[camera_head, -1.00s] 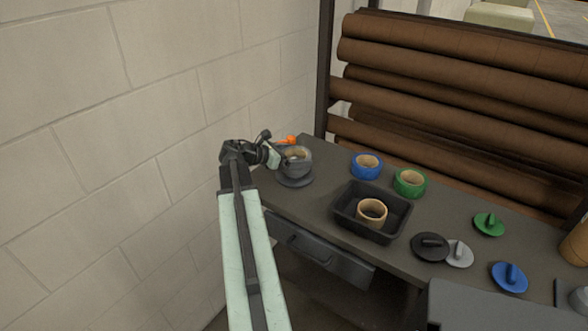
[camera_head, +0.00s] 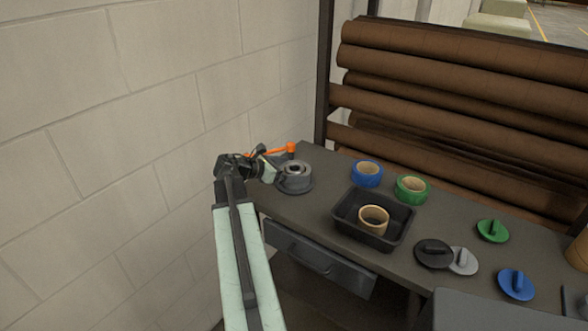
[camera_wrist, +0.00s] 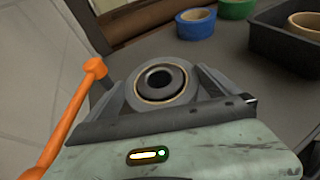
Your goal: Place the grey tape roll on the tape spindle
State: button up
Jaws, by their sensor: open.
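The grey tape roll (camera_head: 294,174) sits low and level on the round grey base of the tape spindle (camera_head: 294,169) at the table's far left end. In the wrist view the roll (camera_wrist: 162,85) is around the spindle's dark round hub (camera_wrist: 159,79), with the tan core showing as a thin ring between them. My gripper (camera_head: 273,173) is open, just left of the roll and close against it. The exact gap between the jaws and the roll is hard to tell.
An orange bar (camera_head: 289,149) stands close behind the spindle. A blue roll (camera_head: 367,174), a green roll (camera_head: 412,189) and a black tray (camera_head: 346,226) holding a tan roll (camera_head: 374,219) are to the right. A wall (camera_head: 120,150) is close on the left.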

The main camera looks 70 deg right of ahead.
jog(key=p+v, duration=0.3)
jog(key=v, duration=0.7)
jog(key=shift+w+a, duration=0.15)
jog(key=w+a+f+m+t+y, duration=0.15)
jog(key=w+a+f, duration=0.25)
jog(key=w+a, duration=0.4)
jog(key=w+a+f+m+t+y, duration=0.1)
jog(key=w+a+f+m+t, duration=0.15)
jog(key=w+a, duration=0.45)
jog(key=w+a+f+m+t+y, duration=0.15)
jog(key=w+a+f, duration=0.3)
jog(key=a, duration=0.65)
jog(key=w+a+f+m+t+y, duration=0.1)
jog(key=w+a+m+y, duration=0.1)
jog(key=a, duration=1.4)
jog(key=w+a+f+m+t+y, duration=0.1)
jog(key=w+a+f+m+y, duration=0.1)
jog(key=a, duration=1.4)
jog(key=w+m+y, duration=0.1)
jog(key=y, duration=0.1)
jog(key=shift+a+f+t+y, duration=0.2)
jog(key=shift+f+t+y, duration=0.05)
jog(key=shift+t+y, duration=0.15)
